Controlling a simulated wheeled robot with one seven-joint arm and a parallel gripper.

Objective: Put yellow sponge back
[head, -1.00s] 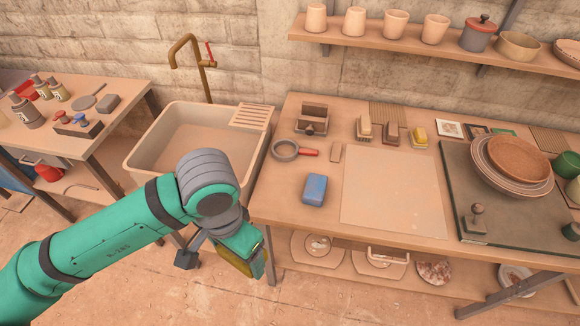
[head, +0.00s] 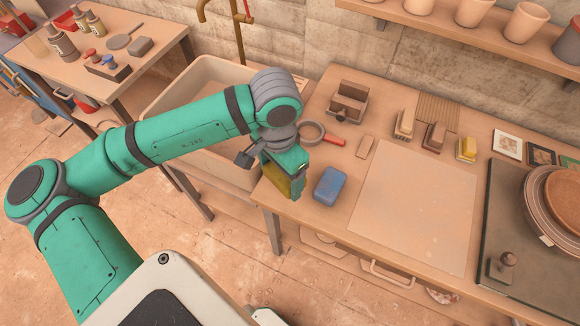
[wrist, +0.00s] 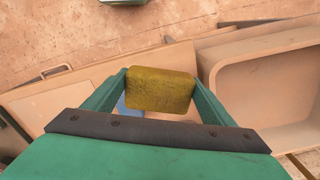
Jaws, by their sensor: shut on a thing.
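A yellow sponge (wrist: 160,90) is between the two fingers of my gripper (wrist: 160,88) in the wrist view, touched on both sides. In the head view my gripper (head: 284,182) points down at the left front corner of the worktable (head: 285,207), just left of a blue sponge (head: 330,186). The held yellow sponge (head: 277,177) shows there as a dull olive patch, partly covered by the gripper. In the wrist view the blue sponge (wrist: 123,106) is mostly hidden behind the yellow one and the left finger.
A pale board (head: 414,204) lies right of the blue sponge. The sink (head: 200,90) is at left. Plates (head: 553,205) are at right.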

